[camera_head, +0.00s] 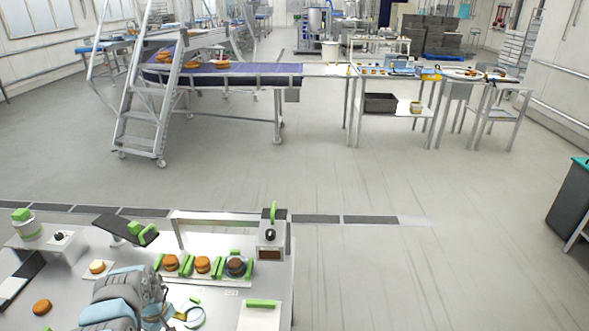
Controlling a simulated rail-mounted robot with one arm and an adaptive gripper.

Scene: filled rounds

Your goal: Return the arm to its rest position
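My arm, grey and light blue, shows at the bottom left of the head view, above the near work table (215,300). My gripper (176,315) seems to be at the arm's right end, low at the bottom edge; it is small and partly hidden, so its fingers cannot be made out. A pale ring-shaped thing (192,314) lies beside it; I cannot tell whether they touch. Several round brown pieces, among them one on the left (171,262) and one in the middle (202,264), sit between green holders in a row behind the arm.
A grey box with a black knob (270,240) stands at the table's back right. A white board with a green handle (259,315) lies at front right. A loose brown round (42,306) lies left of the arm. Beyond are open floor, a ladder (150,100) and a blue conveyor (240,70).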

